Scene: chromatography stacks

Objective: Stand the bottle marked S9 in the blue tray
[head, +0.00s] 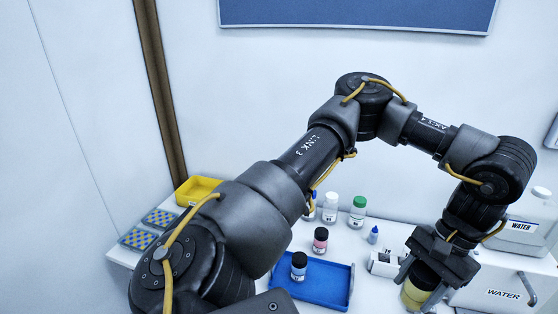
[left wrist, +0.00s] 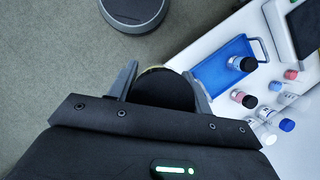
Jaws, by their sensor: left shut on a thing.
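My left gripper (head: 420,286) is shut on a bottle (head: 413,295) with a black cap and a yellowish body, at the front right of the bench. In the left wrist view the black cap (left wrist: 165,90) sits between the fingers; no marking on it is readable. The blue tray (head: 338,289) lies to the left of the held bottle, apart from it; it also shows in the left wrist view (left wrist: 212,70). A black-capped bottle with a blue label (head: 299,266) stands in the tray. My right gripper is in neither view.
A pink-labelled bottle (head: 320,240) stands just behind the tray. White-capped (head: 330,208) and green-capped (head: 357,212) bottles stand farther back, near a small blue-tipped dropper bottle (head: 373,235). A water container (head: 523,227) is at right, a yellow bin (head: 197,190) at left. The tray's right part is bare.

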